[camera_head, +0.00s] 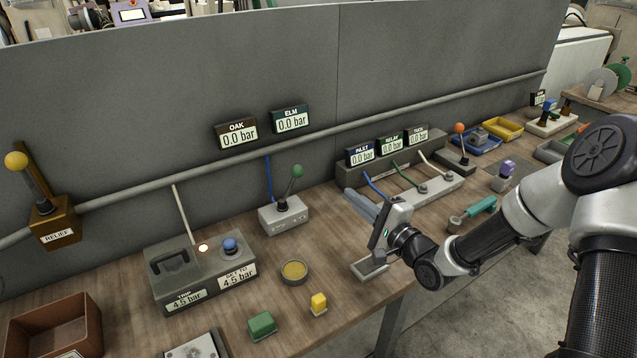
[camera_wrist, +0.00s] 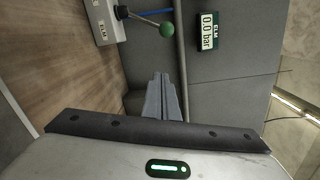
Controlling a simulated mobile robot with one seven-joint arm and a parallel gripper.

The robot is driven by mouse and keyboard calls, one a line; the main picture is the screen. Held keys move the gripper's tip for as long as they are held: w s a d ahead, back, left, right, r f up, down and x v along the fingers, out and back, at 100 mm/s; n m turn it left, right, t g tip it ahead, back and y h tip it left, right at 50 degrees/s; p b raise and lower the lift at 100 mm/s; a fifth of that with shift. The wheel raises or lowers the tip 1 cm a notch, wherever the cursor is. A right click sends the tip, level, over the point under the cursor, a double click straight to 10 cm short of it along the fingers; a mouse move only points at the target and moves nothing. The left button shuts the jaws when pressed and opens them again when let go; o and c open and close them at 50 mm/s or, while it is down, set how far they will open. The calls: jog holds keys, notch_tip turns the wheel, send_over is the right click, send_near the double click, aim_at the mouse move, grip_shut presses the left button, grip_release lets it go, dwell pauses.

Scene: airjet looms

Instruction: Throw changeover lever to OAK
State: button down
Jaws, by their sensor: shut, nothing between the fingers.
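The changeover lever stands on a light grey box (camera_head: 284,217) on the bench, below the OAK (camera_head: 237,133) and ELM (camera_head: 290,120) displays, both reading 0.0 bar. Its green ball knob (camera_head: 297,171) leans to the right. In the wrist view the green knob (camera_wrist: 167,30) is at the top, beyond the fingers, and the box (camera_wrist: 104,18) carries an ELM label. My gripper (camera_head: 352,197) is to the right of the lever, pointing left, apart from it. Its fingers (camera_wrist: 162,97) are together and empty. The OAK label on the box is not readable.
Left is a grey box with a blue knob (camera_head: 230,244) and TRIP and SET displays. A manifold with hoses (camera_head: 433,188) stands behind my gripper. A pipe runs along the wall.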

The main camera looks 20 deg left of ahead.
aim_at(292, 181)
jog(key=shift+s, duration=0.1)
jog(key=shift+a, duration=0.15)
jog(key=w+a+r+b, duration=0.1)
jog(key=w+a, duration=0.2)
jog(key=a, duration=0.7)
jog(key=shift+w+a+r, duration=0.2)
jog(key=shift+w+a, duration=0.15)
jog(key=shift+w, duration=0.05)
jog(key=shift+s+a+r, duration=0.1)
